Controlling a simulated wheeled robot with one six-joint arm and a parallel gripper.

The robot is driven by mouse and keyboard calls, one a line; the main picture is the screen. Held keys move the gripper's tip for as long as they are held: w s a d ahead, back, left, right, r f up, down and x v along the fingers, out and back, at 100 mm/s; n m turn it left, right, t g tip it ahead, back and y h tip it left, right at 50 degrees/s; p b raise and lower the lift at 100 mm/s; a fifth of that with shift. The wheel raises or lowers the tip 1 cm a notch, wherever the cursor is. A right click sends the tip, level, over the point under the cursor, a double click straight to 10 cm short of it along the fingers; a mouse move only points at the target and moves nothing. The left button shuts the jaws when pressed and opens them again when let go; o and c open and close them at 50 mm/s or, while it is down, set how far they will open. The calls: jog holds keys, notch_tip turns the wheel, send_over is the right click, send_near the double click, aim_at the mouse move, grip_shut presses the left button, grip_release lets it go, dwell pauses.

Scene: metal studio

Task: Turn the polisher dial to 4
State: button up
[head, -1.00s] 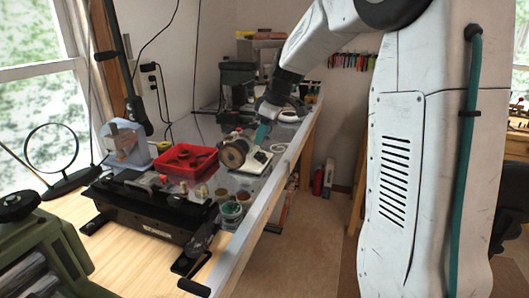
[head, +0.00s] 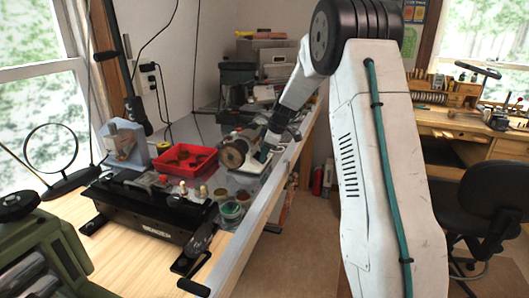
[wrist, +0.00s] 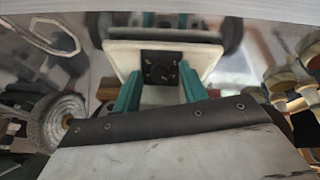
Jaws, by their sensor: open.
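The polisher (head: 252,164) stands on the bench in the head view, with a pale base and a round brown wheel (head: 233,154) at its near end. In the wrist view its pale front (wrist: 120,58) carries a black square plate with a small dark dial (wrist: 160,70). The dial's number marks are too small to read. My gripper (wrist: 159,88) is open, its two teal fingers to either side of the dial in the picture. I cannot tell whether they touch it. In the head view my gripper (head: 265,150) is at the polisher's right side, and the dial is hidden.
A red tray (head: 185,168) lies left of the polisher, with small jars (head: 231,211) nearer. A black machine (head: 150,208) fills the bench's near part. The bench's metal right edge (head: 262,207) runs close by. Open floor (head: 290,250) lies to its right.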

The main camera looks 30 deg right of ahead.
jog(key=shift+f, duration=0.1)
grip_shut()
jog(key=shift+m, duration=0.3)
jog(key=m, duration=0.4)
jog(key=shift+w, duration=0.1)
jog(key=m+y, duration=0.1)
jog(key=m, duration=0.4)
jog(key=shift+g, duration=0.4)
jog(key=m, duration=0.6)
jog(key=shift+d+m+y, duration=0.1)
jog(key=shift+m+y, duration=0.2)
jog(key=m, duration=0.6)
jog(key=shift+d+m+y, duration=0.1)
jog(key=shift+m+y, duration=0.3)
jog(key=shift+t, duration=0.3)
